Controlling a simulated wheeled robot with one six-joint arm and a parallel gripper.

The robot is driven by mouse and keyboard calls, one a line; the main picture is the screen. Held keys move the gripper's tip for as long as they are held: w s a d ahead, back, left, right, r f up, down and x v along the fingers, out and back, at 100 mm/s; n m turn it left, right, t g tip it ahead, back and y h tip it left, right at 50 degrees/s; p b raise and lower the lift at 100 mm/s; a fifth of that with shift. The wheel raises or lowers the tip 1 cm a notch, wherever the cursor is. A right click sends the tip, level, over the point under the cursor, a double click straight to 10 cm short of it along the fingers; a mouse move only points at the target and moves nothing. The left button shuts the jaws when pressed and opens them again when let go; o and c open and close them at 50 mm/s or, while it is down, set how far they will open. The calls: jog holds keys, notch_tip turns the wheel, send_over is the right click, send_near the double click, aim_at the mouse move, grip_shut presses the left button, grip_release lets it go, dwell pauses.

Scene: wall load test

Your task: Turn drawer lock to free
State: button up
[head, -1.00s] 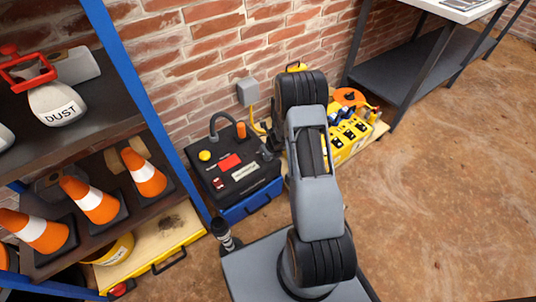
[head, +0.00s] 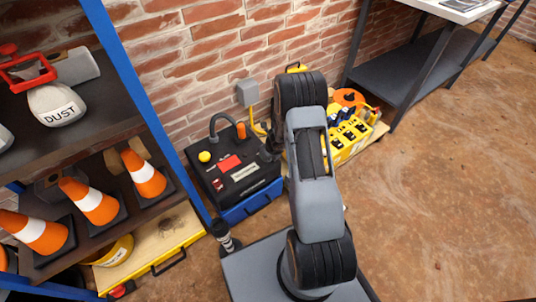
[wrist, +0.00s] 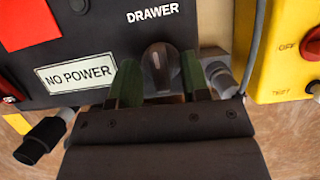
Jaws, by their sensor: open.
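The drawer lock is a dark rounded knob (wrist: 160,66) below the white word DRAWER on a black panel (wrist: 100,30) in the wrist view. My gripper (wrist: 158,78) is open, with one greenish finger on each side of the knob. I cannot tell whether either finger touches it. The knob's lower part is hidden by my gripper. In the head view the same panel appears to be the top of the black box (head: 215,180) with a blue drawer (head: 250,201) at its base. My arm hides the knob there.
A NO POWER label (wrist: 80,74) and a red patch (wrist: 28,22) are on the panel. A yellow box (wrist: 280,50) with a red knob stands to the right. A blue-framed shelf (head: 145,100) with cones is at left. Open floor (head: 440,200) lies right.

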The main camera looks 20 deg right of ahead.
jog(key=a+p+v, duration=0.1)
jog(key=p+v, duration=0.6)
jog(key=v, duration=0.6)
jog(key=shift+s+d+r, duration=0.15)
jog(key=shift+d+r, duration=0.25)
jog(key=shift+d, duration=0.1)
jog(key=s+a+r+n+y+p, duration=0.1)
jog(key=a+r+n+p, duration=0.3)
jog(key=r, duration=0.6)
jog(key=s+a+r+n+p, duration=0.1)
jog(key=a+r+n+p, duration=0.1)
jog(key=r+n+p, duration=0.55)
jog(key=s+a+r+n+y+p, duration=0.15)
jog(key=a+r+n, duration=0.25)
jog(key=r, duration=0.7)
jog(key=s+a+r+n+h+p, duration=0.1)
jog(key=s+r+n+p, duration=0.6)
jog(key=r, duration=0.5)
jog(key=s+a+r+n+h+p, duration=0.1)
jog(key=s+r+n+h+p, duration=0.1)
jog(key=s+r+n+p, duration=0.4)
notch_tip(320, 180, up, 6)
jog(key=n+p, duration=0.1)
jog(key=n, duration=0.4)
jog(key=shift+s+n+g, duration=0.35)
jog(key=shift+s+g, duration=0.05)
